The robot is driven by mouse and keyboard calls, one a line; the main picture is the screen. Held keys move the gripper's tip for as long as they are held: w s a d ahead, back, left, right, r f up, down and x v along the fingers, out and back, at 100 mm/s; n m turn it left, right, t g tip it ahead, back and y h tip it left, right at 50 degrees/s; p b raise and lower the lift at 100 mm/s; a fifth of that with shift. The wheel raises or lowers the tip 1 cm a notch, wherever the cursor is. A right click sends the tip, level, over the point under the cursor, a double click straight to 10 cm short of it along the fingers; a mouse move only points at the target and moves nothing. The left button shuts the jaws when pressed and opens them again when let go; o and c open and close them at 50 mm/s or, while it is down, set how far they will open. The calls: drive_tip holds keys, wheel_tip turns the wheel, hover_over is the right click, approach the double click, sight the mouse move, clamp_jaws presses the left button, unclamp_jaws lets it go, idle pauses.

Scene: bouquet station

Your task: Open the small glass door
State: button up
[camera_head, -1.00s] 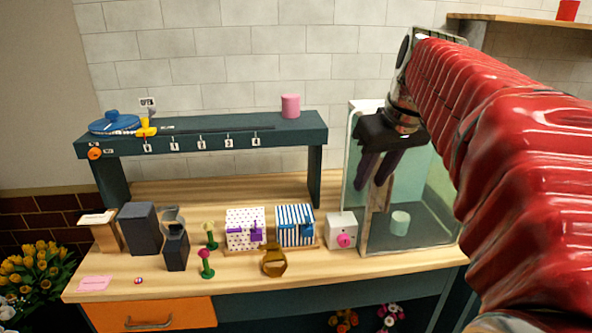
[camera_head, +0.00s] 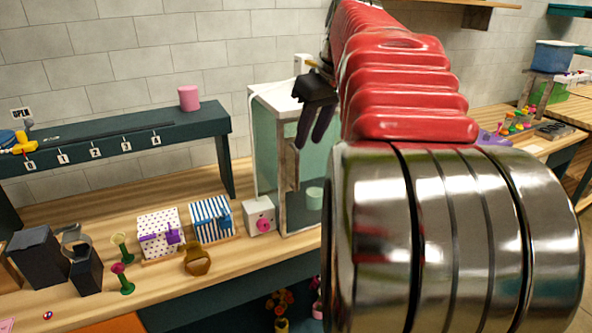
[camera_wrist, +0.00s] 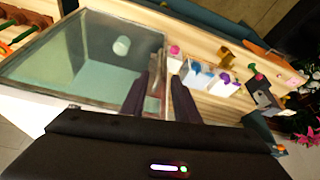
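The glass case (camera_head: 265,150), a clear box with a pale top, stands at the right of the bench. A brown upright strip (camera_head: 292,170) shows at its front; I cannot tell whether it is the small door's handle. A pale green cup stands inside, seen in the wrist view (camera_wrist: 122,46). My gripper (camera_head: 312,140) is at the upper front of the case, its two dark fingers apart and pointing down. In the wrist view the finger gap (camera_wrist: 162,80) lies over the case's edge and strip. Contact is unclear. The door looks shut, though my arm hides the case's right side.
A white box with a pink knob (camera_head: 260,216) stands close left of the case. Striped (camera_head: 210,220) and dotted (camera_head: 158,232) boxes stand further left. A dark raised shelf (camera_head: 120,134) holds a pink cylinder (camera_head: 188,98). Another table with coloured items is at right.

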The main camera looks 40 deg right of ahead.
approach(297, 187)
drive_tip(key=w+f, duration=0.4)
drive_tip(key=shift+w+d+f, duration=0.2)
drive_tip(key=shift+d, duration=0.2)
drive_tip(key=shift+c, duration=0.4)
clamp_jaws()
